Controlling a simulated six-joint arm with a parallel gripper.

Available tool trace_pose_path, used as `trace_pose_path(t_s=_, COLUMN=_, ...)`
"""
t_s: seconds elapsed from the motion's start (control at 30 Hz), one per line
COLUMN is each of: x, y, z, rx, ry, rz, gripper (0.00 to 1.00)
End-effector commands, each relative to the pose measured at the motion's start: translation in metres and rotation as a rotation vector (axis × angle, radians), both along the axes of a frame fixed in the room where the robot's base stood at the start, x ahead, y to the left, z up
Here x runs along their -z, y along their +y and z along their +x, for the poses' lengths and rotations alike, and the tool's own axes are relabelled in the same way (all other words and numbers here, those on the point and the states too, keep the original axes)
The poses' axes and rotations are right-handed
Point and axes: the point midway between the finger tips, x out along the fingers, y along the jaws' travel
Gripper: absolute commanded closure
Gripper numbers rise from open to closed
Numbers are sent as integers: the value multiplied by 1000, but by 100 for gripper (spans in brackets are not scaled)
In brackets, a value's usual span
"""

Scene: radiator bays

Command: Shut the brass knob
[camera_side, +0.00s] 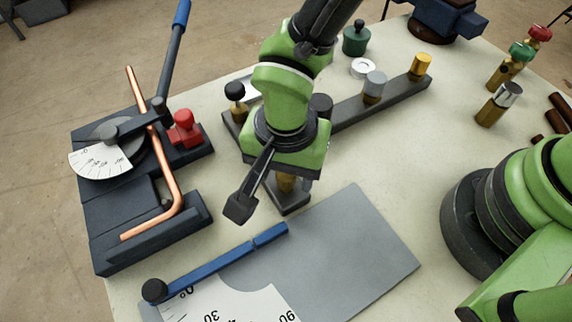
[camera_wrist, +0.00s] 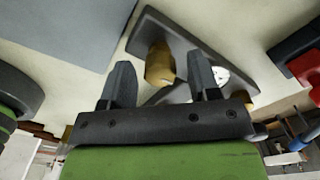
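My gripper (camera_wrist: 160,80) points down at a brass piece (camera_wrist: 160,63) on a dark base; in the wrist view its two dark fingers are apart, with the brass between and just beyond their tips. Another brass knob (camera_side: 421,65) stands upright at the far right end of the dark rail (camera_side: 350,113), well apart from my gripper.
The rail also bears a silver knob (camera_side: 375,81) and a black knob (camera_side: 235,91). A pipe bender (camera_side: 110,215) with a copper pipe stands left. A grey plate (camera_side: 365,245) with a blue arm (camera_side: 215,262) lies in front. Loose valves (camera_side: 498,104) stand right.

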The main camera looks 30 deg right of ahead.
Motion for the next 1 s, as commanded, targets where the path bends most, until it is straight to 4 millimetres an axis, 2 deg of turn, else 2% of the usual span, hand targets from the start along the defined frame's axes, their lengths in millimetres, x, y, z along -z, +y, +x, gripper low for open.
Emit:
trace_pose_path(t_s=0.27, x=0, y=0, z=0, rx=-2, ry=0, rz=0, gripper=43)
trace_pose_path(t_s=0.37, x=-7, y=0, z=0, rx=-1, ry=-1, rz=1, gripper=43)
trace_pose_path(t_s=0.8, x=-85, y=1, z=1, rx=-1, ry=-4, rz=3, gripper=43)
trace_pose_path(t_s=1.0, x=-99, y=0, z=0, rx=-1, ry=-1, rz=1, gripper=43)
